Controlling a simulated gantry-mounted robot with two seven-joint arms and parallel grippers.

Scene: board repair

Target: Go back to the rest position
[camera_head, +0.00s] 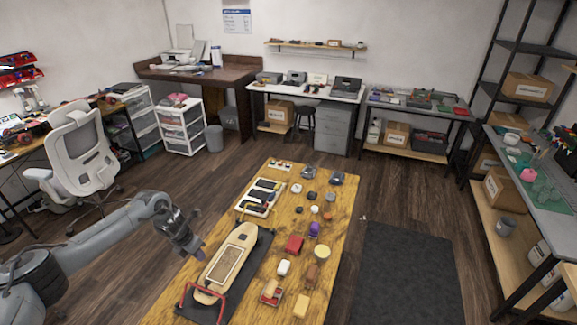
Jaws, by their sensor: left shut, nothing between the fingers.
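My left gripper (196,250) hangs over the left edge of the wooden table, its fingers shut with nothing between them. My left arm comes in from the lower left. A skateboard deck (245,237) lies on a dark mat (190,304) just to the right of the gripper. The gripper appears apart from the deck. My right gripper is out of view.
The wooden table (340,232) carries a tray of dark items (260,196), a red-handled frame (187,300), a purple object (314,229), a red block (294,244) and several small parts. An office chair (82,150) stands at the left. Floor right of the table holds a dark mat (405,275).

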